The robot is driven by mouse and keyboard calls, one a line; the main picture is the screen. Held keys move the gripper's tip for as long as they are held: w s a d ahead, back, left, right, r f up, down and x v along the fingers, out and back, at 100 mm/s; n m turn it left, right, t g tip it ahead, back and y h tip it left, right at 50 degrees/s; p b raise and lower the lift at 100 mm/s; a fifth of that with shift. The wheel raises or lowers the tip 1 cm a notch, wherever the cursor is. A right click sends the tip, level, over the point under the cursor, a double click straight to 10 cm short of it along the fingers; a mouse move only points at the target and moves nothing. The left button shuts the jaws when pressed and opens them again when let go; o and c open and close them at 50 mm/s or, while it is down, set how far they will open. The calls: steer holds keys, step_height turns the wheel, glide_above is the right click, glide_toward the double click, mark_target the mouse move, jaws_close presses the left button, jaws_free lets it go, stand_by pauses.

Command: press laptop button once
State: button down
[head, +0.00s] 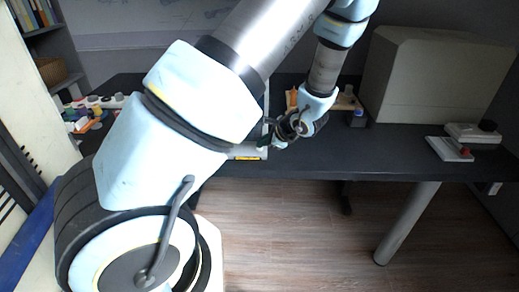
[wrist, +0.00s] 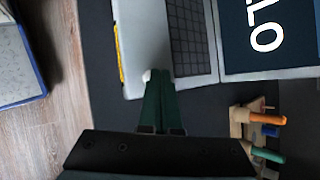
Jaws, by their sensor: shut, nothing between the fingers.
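The open laptop lies on the dark desk, its silver base (wrist: 142,32) and dark keyboard (wrist: 188,38) showing in the wrist view. Its dark blue screen (wrist: 240,48) carries large white letters. In the head view my arm hides most of the laptop, and only a strip of its base (head: 243,151) shows. My gripper (wrist: 159,76) is shut and empty, with its dark green fingertips over the near side of the base. A small white spot (wrist: 147,75) shows right beside the fingertips; I cannot tell whether it is the button, or whether the fingers touch the laptop.
A wooden holder with an orange-handled item (wrist: 268,119) stands near the laptop. A large beige box-shaped machine (head: 435,80) and a small device with a red part (head: 450,149) are at the desk's right. Small coloured items (head: 88,112) lie at the left. The front right desk (head: 385,150) is clear.

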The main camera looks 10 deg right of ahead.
mark_target(262, 151)
steer(key=shift+f, duration=0.15)
stand_by(0.6)
steer(key=shift+r, duration=0.8)
steer(key=shift+r, duration=0.1)
steer(key=shift+r+p, duration=1.8)
steer(key=shift+r, duration=0.6)
